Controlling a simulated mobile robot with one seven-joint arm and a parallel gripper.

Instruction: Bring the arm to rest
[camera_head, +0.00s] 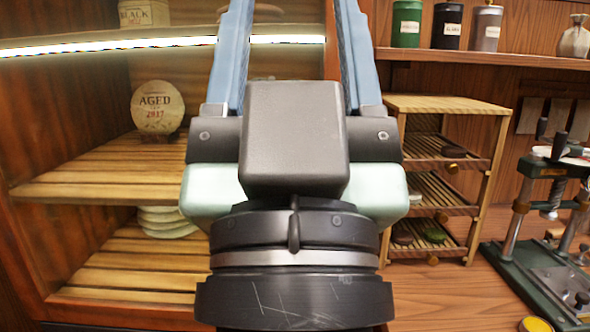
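My gripper (292,40) fills the middle of the head view, seen from behind, with its grey housing and pale green sides. Its two blue fingers stand wide apart and run up out of the top edge. Their tips are out of view. The cabinet shows through the gap, and I see nothing held between the visible finger parts. The gripper is in front of a wooden cabinet; how far it is from the shelves I cannot tell.
A round "AGED 2017" tea cake (157,107) stands on the cabinet's middle shelf (80,187). Wrapped cakes (167,222) are stacked below. At right are a slatted rack (447,104), a green press (545,260) and canisters (446,26) on a wall shelf. Bare counter (450,300) shows at lower right.

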